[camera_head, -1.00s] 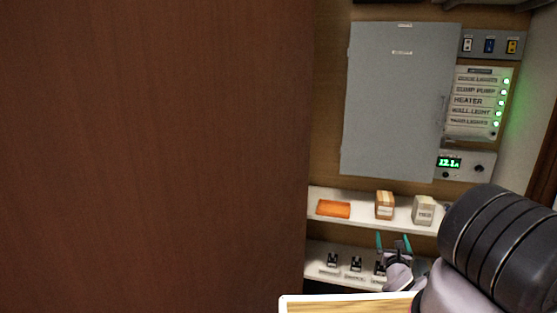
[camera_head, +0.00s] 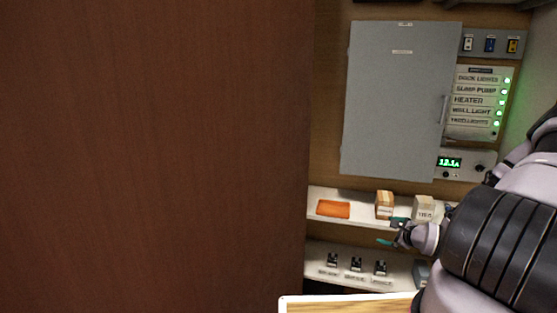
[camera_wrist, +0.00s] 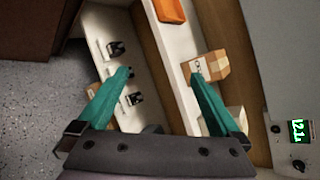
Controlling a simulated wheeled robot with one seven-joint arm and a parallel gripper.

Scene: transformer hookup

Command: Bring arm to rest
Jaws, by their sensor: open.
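My gripper (camera_head: 388,232) is in front of the shelves at the lower right of the head view, with its fingers pointing left. In the wrist view my gripper (camera_wrist: 160,80) has its two green fingers spread wide, with nothing held between them. Beyond the fingers are the upper shelf (camera_wrist: 172,62) and the lower shelf with black parts. My dark-banded arm fills the right edge of the head view.
The upper shelf (camera_head: 360,212) holds an orange item (camera_head: 333,209), a brown box (camera_head: 384,205) and a pale box (camera_head: 424,207). A closed grey cabinet (camera_head: 400,110) hangs above, beside a lit label panel (camera_head: 478,100). A large brown panel (camera_head: 150,150) fills the left.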

